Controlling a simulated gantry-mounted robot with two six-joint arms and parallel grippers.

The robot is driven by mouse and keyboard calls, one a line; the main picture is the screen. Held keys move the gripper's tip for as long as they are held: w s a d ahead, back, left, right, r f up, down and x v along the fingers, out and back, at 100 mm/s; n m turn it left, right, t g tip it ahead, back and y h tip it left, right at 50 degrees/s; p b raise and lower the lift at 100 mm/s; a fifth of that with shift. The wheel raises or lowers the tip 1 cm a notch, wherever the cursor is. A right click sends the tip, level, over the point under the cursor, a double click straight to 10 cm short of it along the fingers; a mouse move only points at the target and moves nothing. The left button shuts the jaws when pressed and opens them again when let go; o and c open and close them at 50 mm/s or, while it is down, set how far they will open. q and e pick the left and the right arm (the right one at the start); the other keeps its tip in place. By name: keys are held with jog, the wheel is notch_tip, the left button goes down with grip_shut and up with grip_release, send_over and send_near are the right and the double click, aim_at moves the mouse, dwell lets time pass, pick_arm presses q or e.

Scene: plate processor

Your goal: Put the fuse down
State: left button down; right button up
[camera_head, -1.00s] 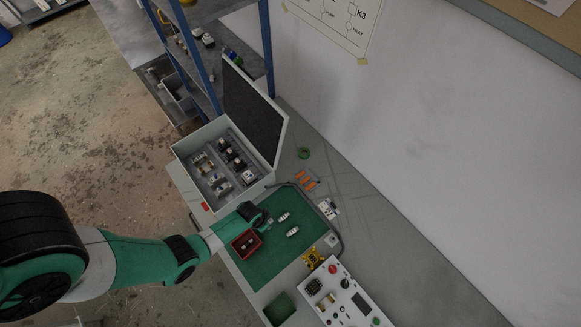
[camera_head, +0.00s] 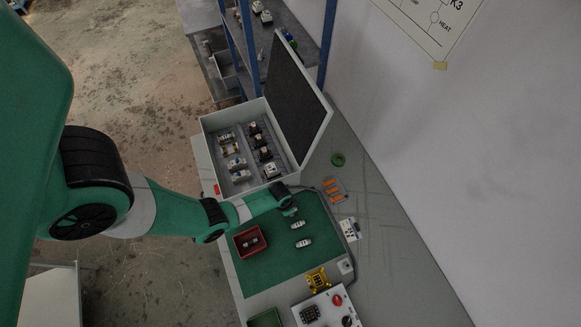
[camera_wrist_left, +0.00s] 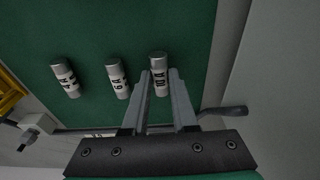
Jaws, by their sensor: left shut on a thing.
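My left gripper (camera_wrist_left: 160,92) is shut on a white fuse with grey end caps, marked 10 A (camera_wrist_left: 159,62). The fuse is upright in the left wrist view, over the green mat (camera_wrist_left: 100,25); I cannot tell whether it touches the mat. A fuse marked 6 A (camera_wrist_left: 118,82) and one marked 4 A (camera_wrist_left: 66,78) lie in a row to its left. In the head view my left gripper (camera_head: 290,209) is at the mat's upper part, just above these two fuses, the nearer (camera_head: 297,225) and the farther (camera_head: 304,242). My right gripper is not in view.
A red bin (camera_head: 236,248) with small light pieces stands on the mat's left. An open grey box (camera_head: 208,143) with electrical parts sits behind it. A yellow part (camera_head: 318,279) and a control panel (camera_head: 340,314) are in front. The mat's lower middle is clear.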

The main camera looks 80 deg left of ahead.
pick_arm(q)
jog(key=shift+s+d+f, duration=0.15)
jog(key=shift+f, duration=0.3)
jog(key=shift+r, duration=0.15)
jog(key=c, duration=0.7)
grip_release()
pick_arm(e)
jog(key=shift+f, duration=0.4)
pick_arm(q)
notch_tip(320, 180, up, 12)
jog(key=s+p, duration=0.1)
jog(key=p, duration=1.1)
jog(key=shift+s, duration=0.3)
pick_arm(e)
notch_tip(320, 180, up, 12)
pick_arm(q)
jog(key=shift+d, duration=0.1)
